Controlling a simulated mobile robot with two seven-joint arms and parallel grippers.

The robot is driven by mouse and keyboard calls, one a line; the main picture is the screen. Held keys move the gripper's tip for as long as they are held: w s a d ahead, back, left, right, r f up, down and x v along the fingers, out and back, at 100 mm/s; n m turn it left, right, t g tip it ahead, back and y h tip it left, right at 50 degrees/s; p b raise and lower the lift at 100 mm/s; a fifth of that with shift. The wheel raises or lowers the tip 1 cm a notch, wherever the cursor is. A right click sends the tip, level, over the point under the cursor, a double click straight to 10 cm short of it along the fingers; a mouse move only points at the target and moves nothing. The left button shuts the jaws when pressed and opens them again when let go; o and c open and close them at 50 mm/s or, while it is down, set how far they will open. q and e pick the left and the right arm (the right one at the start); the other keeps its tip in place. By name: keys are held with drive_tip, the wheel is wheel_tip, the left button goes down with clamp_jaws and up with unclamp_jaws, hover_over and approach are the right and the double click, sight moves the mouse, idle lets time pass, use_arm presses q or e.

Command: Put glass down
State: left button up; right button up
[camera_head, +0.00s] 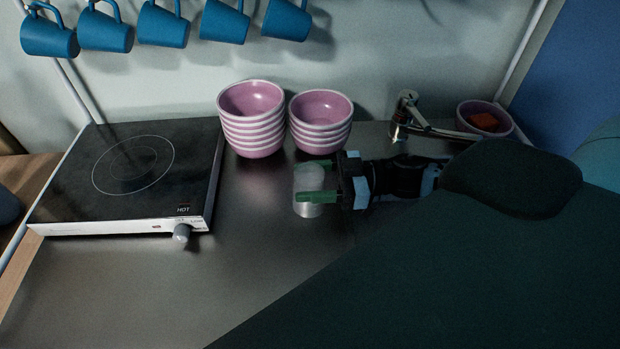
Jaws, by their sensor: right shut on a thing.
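A clear glass (308,181) stands upright at the middle of the metal counter (265,260), in front of the stacked bowls. My right gripper (316,181) reaches in from the right with its green fingers on either side of the glass, shut on it. The glass's base looks at or very near the counter; I cannot tell for sure that it touches. My left gripper is not in view.
A black hot plate (130,170) with a knob stands at the left. Two stacks of pink bowls (252,120) (320,122) stand behind the glass. A faucet (408,115) and a bowl with a red item (486,121) are at the back right. Blue mugs (163,24) hang above. The counter's front is clear.

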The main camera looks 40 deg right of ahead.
drive_tip(key=o, duration=1.1)
drive_tip(key=shift+r, duration=0.1)
drive_tip(key=shift+s+d, duration=0.3)
drive_tip(key=shift+d, duration=0.15)
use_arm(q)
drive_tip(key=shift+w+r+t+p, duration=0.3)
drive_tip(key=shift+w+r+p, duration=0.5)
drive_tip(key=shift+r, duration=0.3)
use_arm(e)
drive_tip(key=v, duration=1.1)
drive_tip(key=shift+o, duration=0.3)
